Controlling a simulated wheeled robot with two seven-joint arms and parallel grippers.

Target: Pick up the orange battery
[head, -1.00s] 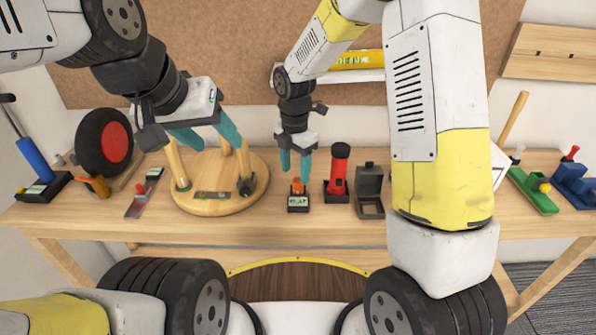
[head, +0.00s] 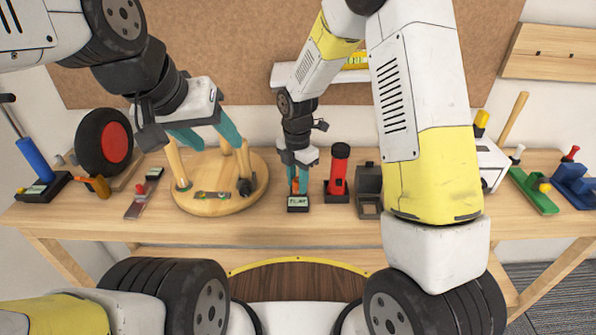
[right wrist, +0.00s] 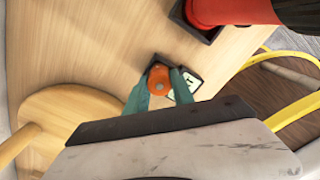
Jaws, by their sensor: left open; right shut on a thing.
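The orange battery (head: 295,185) stands upright in a small black holder (head: 298,205) with a pale label, near the middle of the workbench. My right gripper (head: 299,180) comes down on it from above, with its teal fingers on either side of it. In the right wrist view the round orange top of the battery (right wrist: 159,78) sits between the two fingers (right wrist: 160,88), which are shut on it. The battery's lower part is hidden in the holder. My left gripper (head: 206,137) is open and empty, above the round wooden stool.
A red flashlight (head: 338,172) in a black base stands just right of the battery, with a dark grey open box (head: 368,190) beyond it. The upturned wooden stool (head: 215,205) lies to the left. The bench's front strip (head: 330,230) is clear.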

